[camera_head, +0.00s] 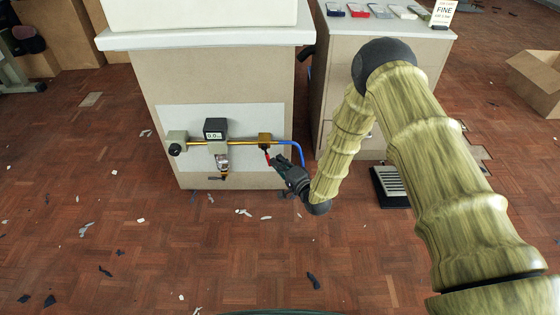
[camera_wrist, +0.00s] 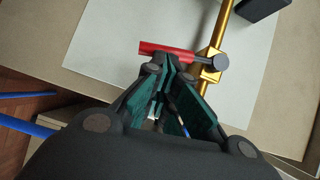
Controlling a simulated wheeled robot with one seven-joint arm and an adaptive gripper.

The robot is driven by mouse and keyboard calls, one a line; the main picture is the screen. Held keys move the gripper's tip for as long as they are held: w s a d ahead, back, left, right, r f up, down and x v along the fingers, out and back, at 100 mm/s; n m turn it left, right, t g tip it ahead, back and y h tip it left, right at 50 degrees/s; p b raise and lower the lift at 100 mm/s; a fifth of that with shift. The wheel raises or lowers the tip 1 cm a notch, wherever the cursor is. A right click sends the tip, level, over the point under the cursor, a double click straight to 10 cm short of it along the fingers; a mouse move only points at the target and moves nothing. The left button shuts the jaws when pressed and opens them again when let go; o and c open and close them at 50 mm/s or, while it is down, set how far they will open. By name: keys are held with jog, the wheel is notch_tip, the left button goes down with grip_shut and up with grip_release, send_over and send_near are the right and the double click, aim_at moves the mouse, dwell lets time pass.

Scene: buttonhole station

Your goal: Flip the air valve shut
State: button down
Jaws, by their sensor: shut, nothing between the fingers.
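The air valve (camera_head: 265,138) is a brass block on a horizontal brass pipe, fixed to a white panel on a cabinet front. Its red lever (camera_head: 268,158) hangs down, across the pipe. In the wrist view the red lever (camera_wrist: 165,50) points left from the brass valve body (camera_wrist: 211,66). My gripper (camera_head: 277,160) is shut and empty, just right of the lever's lower part. In the wrist view its fingertips (camera_wrist: 164,66) are right beside the lever's edge; I cannot tell whether they touch it.
A blue hose (camera_head: 298,150) curves down from the pipe's right end, close to my gripper. A gauge (camera_head: 215,129) stands on the pipe, left of the valve. Scraps litter the open floor.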

jog(key=shift+a+f+m+t, duration=0.3)
jog(key=shift+a+m, duration=0.1)
jog(key=shift+m, duration=0.2)
jog(key=shift+r, duration=0.1)
jog(key=w+d+p+v, duration=0.1)
jog(key=p+v, duration=0.3)
jog(key=v, duration=0.8)
jog(key=shift+d+r+p, duration=0.3)
jog(key=shift+d, duration=0.65)
